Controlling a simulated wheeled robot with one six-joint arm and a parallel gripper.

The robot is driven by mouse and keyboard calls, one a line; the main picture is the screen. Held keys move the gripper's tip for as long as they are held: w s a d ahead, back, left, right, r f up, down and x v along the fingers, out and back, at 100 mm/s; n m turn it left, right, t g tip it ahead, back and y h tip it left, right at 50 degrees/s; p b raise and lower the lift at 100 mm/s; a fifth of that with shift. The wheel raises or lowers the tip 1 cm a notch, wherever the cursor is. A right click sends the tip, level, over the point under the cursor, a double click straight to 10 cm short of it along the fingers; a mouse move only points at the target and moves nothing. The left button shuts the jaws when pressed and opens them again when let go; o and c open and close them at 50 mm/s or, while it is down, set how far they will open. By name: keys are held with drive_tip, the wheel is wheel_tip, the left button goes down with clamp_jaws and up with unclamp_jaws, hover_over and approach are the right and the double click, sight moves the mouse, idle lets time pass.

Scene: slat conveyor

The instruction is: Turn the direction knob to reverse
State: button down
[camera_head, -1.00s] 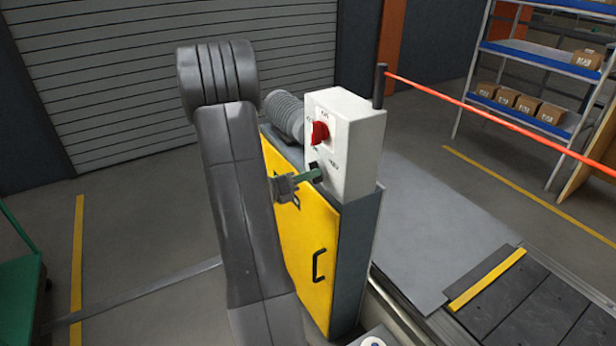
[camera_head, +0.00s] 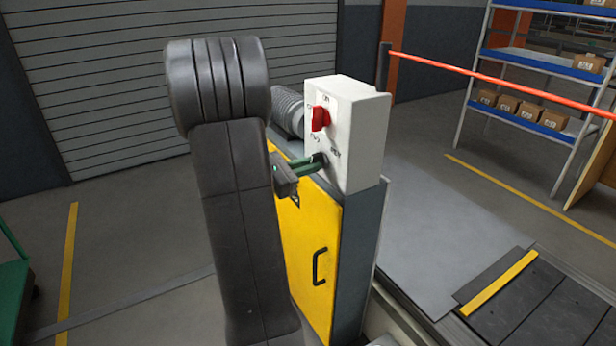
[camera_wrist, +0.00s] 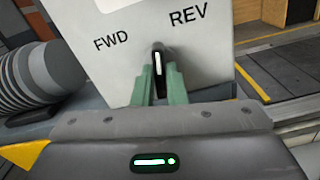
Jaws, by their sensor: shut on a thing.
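The direction knob (camera_wrist: 158,62) is black with a white pointer line. It sits on the front of the white control box (camera_head: 355,150), below the red switch (camera_head: 320,118). In the wrist view the labels FWD and REV are above it, FWD to the left and REV to the right. The pointer looks nearly upright in that view, between the two labels. My gripper (camera_wrist: 160,85) has its green fingers on both sides of the knob and is shut on it.
The control box stands on a yellow-fronted cabinet (camera_head: 308,250) with a black handle. A grey ribbed hose (camera_wrist: 35,70) lies left of the box. A red barrier bar (camera_head: 500,80) extends right from behind it. A slat conveyor (camera_head: 550,310) is at lower right.

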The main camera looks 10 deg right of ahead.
drive_tip(key=shift+f+m+b, duration=0.1)
drive_tip(key=shift+m+b, duration=2.6)
drive_tip(key=shift+b, duration=0.1)
drive_tip(key=c, duration=1.5)
unclamp_jaws()
drive_tip(key=shift+o, duration=0.2)
drive_tip(key=shift+a, duration=0.1)
drive_tip(key=p+v, duration=0.2)
drive_tip(key=v, duration=1.1)
drive_tip(key=shift+s+a+p, duration=0.2)
drive_tip(key=shift+a+p, duration=0.1)
drive_tip(key=shift+d, duration=0.1)
drive_tip(key=b+x, duration=0.2)
drive_tip(key=x, duration=1.1)
drive_tip(key=shift+w+d+b, duration=0.2)
drive_tip(key=shift+d+b, duration=0.15)
